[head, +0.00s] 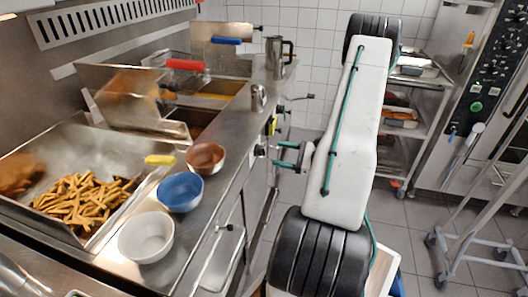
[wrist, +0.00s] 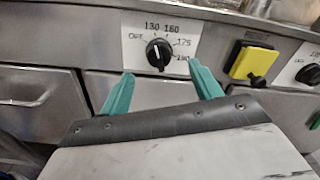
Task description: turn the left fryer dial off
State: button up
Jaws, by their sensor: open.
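The left fryer dial (wrist: 158,53) is a black round knob on a white plate marked OFF, 130, 160, 175 and a partly hidden higher number. Its white pointer line stands near upright, off the OFF mark at its left. In the head view the dial (head: 259,150) sits on the counter's front face. My gripper (wrist: 160,72) is open, its two green fingers spread below and to either side of the dial, with nothing between them. In the head view my gripper (head: 282,155) points left at the dial; I cannot tell whether it touches.
A yellow switch (wrist: 253,62) and a second black dial (wrist: 308,73) are to the right on the same panel. Bowls, including a blue bowl (head: 180,192), stand near the counter edge above. A wheeled rack (head: 410,125) stands behind my arm.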

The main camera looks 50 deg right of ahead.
aim_at(264, 154)
jog(key=x, duration=0.7)
jog(key=c, duration=0.9)
